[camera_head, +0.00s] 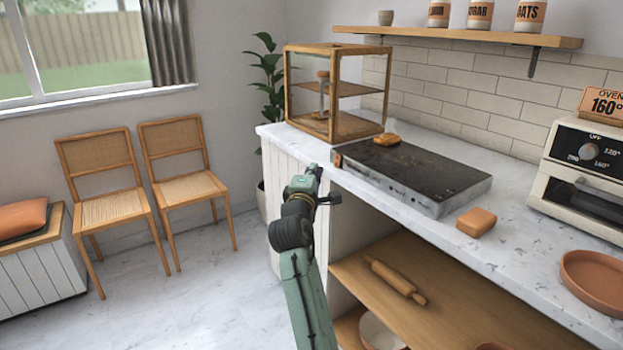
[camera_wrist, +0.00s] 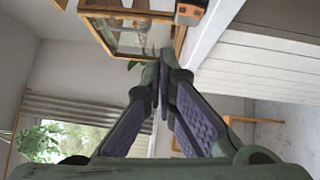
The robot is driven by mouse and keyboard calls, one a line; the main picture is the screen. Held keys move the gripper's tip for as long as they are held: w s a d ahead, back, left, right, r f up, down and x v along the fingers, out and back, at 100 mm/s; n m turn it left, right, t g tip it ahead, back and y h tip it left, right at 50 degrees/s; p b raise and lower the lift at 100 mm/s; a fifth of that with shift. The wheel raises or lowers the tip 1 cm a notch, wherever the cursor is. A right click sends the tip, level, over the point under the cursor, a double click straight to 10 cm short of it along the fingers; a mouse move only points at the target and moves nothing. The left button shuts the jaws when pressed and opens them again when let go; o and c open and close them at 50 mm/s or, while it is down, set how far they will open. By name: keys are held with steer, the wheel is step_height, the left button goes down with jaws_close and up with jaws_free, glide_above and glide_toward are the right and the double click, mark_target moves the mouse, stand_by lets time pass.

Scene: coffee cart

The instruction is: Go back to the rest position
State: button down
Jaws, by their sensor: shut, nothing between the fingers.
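My gripper (camera_wrist: 163,60) is shut and empty in the wrist view, its two purple-padded fingers meeting at the tips. In the head view my green arm rises from the bottom middle, in front of the counter's left end. My gripper's end there is small and dark, so the fingers do not show clearly. It appears apart from the counter and everything on it.
The marble counter (camera_head: 520,200) bears a wooden glass-sided cabinet (camera_head: 360,128), a dark griddle (camera_head: 420,172) with a brown piece on it, an orange-brown block (camera_head: 476,222), a terracotta dish (camera_head: 592,280) and an oven (camera_head: 585,165). Two chairs (camera_head: 105,208) stand left; floor between is clear.

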steer(key=shift+s+a, duration=0.1)
steer(key=shift+s, duration=0.65)
